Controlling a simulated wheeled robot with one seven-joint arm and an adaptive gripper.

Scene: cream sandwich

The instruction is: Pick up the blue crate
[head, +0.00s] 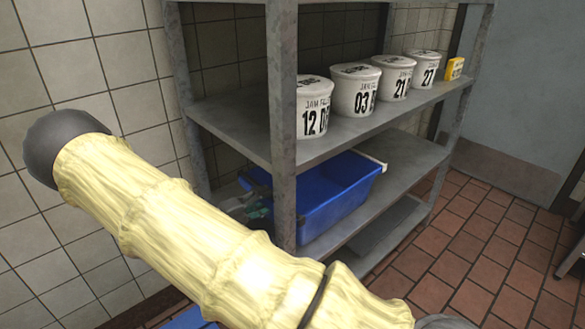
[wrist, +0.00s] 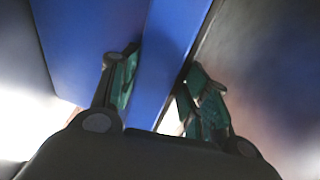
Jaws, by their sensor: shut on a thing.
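The blue crate (head: 335,207) stands on the middle shelf of a grey metal rack, open at the top. A shelf post hides part of its left side. My gripper (head: 256,212) is at the crate's left end, partly behind the post. In the wrist view, the blue crate wall (wrist: 170,62) runs between the two green-padded fingers of my gripper (wrist: 158,95). The fingers are shut on this wall, one on each side. In the head view I cannot tell whether the crate's base touches the shelf.
White jam tubs (head: 355,90) and a small yellow box (head: 454,68) stand on the shelf above the crate. The rack's front post (head: 283,130) is close to my gripper. Another blue thing (head: 190,318) shows at the bottom edge.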

